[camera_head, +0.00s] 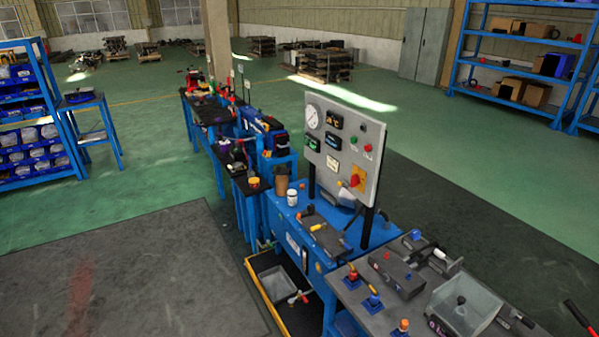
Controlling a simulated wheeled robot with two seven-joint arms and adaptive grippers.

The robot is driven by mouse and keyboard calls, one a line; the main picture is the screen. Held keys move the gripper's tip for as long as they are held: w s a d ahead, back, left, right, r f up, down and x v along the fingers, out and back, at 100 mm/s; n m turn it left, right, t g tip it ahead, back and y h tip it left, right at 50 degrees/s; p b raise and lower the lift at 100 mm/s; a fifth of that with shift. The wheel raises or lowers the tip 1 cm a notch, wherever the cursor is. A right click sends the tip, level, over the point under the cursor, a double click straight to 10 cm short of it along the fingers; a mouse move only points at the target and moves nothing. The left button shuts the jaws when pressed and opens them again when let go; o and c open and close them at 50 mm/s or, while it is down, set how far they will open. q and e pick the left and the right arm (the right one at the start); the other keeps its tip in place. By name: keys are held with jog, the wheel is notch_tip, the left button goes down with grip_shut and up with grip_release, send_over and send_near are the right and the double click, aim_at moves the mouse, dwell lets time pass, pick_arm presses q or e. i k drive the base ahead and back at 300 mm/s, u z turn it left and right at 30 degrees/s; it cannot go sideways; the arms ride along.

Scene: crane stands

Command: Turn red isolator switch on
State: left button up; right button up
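The red isolator switch (356,180) is a red knob on a yellow-orange plate at the lower right of a pale upright control panel (330,155). The knob looks tilted, but it is too small to read its on or off position. The panel stands on dark posts above a blue workbench (278,222). It also carries a round white gauge, dark displays and small red and green buttons. Neither of my grippers shows in the head view.
A grey-topped bench (345,287) with a metal box (463,308) and small controls stands right of the panel. A yellow-edged tray (262,268) lies low beside the blue bench. More cluttered benches run behind. The floor at left is open, with a dark mat (140,270).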

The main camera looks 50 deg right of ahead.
aim_at(354, 181)
jog(key=z, duration=0.05)
jog(key=i, duration=1.1)
jog(key=z, duration=1.15)
jog(key=i, duration=0.85)
jog(key=z, duration=0.8)
